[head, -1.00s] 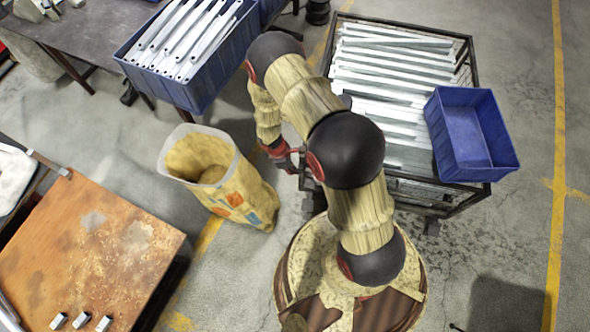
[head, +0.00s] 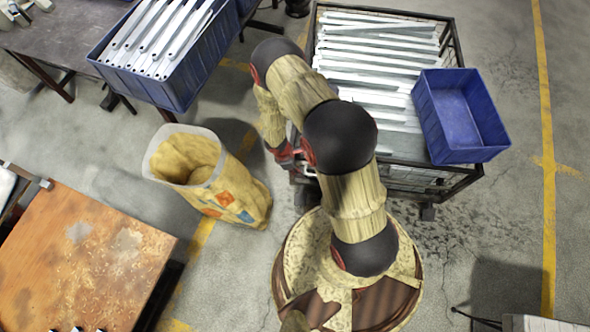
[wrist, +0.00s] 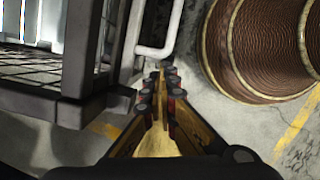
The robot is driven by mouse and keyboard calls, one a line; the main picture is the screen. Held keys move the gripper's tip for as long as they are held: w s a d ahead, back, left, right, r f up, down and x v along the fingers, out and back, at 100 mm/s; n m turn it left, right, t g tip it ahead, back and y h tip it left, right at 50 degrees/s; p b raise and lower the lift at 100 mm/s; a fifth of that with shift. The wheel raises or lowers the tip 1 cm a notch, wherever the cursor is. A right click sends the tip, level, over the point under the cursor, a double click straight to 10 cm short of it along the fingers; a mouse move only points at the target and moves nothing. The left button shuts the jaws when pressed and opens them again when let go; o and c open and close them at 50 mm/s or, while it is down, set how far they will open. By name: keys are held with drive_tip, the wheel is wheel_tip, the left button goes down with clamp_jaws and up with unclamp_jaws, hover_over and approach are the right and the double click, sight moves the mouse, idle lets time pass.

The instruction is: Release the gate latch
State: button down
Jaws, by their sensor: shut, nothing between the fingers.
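A pale bent rod (wrist: 160,48) shows at the top middle of the wrist view, just beyond my fingertips. It looks like a latch handle, but I cannot tell for sure. Beside it on the left is the dark mesh frame (wrist: 50,100) of the wire cart, which in the head view (head: 452,60) holds long galvanized bars. My gripper (wrist: 164,82) is shut and empty, pointing at the rod; whether it touches the rod is unclear. In the head view my gripper (head: 288,157) is partly hidden by my arm at the cart's near left corner.
A blue bin (head: 462,150) sits on the cart's right side. A yellow sack (head: 245,200) stands left of my gripper. A blue crate of bars (head: 190,85) is at the upper left. A rusty-topped table (head: 75,260) is at the lower left. Bare floor lies right of the cart.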

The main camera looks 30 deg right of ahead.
drive_tip(key=shift+s+d+f+b, duration=0.1)
drive_tip(key=shift+s+d+b, duration=0.5)
drive_tip(key=shift+s+d, duration=0.25)
drive_tip(key=shift+w+d, duration=0.1)
drive_tip(key=w+a+r+p, duration=0.3)
drive_tip(key=a+r, duration=0.3)
drive_tip(key=r, duration=0.4)
drive_tip(key=shift+r+p, duration=0.35)
drive_tip(key=shift+p, duration=0.35)
